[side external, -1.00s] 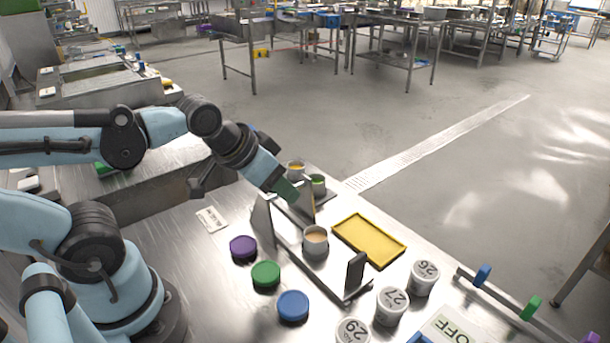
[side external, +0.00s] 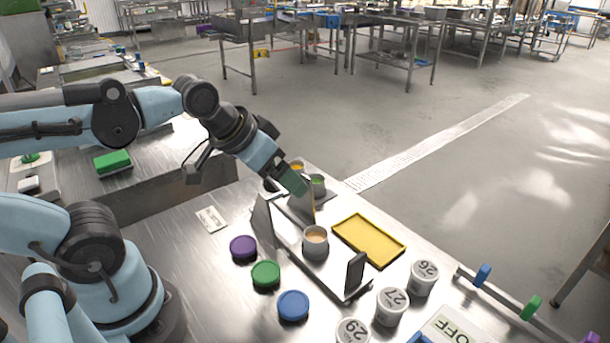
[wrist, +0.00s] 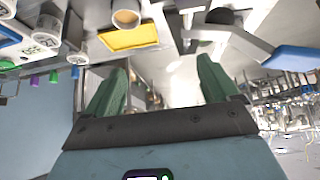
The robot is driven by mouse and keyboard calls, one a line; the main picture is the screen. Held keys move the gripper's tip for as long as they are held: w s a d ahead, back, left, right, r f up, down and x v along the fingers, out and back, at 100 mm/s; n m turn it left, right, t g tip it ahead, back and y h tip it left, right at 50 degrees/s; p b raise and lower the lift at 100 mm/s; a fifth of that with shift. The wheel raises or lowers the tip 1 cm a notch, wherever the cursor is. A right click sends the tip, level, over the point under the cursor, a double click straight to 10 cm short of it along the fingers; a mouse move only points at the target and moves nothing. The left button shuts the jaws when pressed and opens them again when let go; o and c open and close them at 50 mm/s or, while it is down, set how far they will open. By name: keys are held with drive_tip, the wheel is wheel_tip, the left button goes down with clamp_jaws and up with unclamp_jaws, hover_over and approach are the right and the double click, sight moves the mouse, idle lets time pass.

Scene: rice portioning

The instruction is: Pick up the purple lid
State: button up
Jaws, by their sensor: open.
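The purple lid (side external: 243,246) lies flat on the metal table in the side view, at the left end of a row with a green lid (side external: 265,273) and a blue lid (side external: 293,305). My gripper (side external: 296,182) is raised up and to the right of the purple lid, near the back end of the metal stand, and is not touching the lid. In the wrist view my two green fingers (wrist: 160,88) are spread apart with nothing between them. The purple lid cannot be made out in the wrist view.
A metal stand (side external: 287,240) with upright plates holds a cup (side external: 315,239) beside the lids. A yellow tray (side external: 369,239) lies to its right. Several numbered white tubs (side external: 391,304) stand at the front. Small cups (side external: 318,185) stand behind my gripper. A label card (side external: 211,219) lies left of the stand.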

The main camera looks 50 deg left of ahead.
wheel_tip(320, 180, up, 2)
drive_tip(key=m+g, duration=0.2)
drive_tip(key=g, duration=0.5)
hover_over(244, 244)
drive_tip(key=shift+m, duration=0.3)
drive_tip(key=shift+f, duration=9)
drive_tip(key=c, duration=1.1)
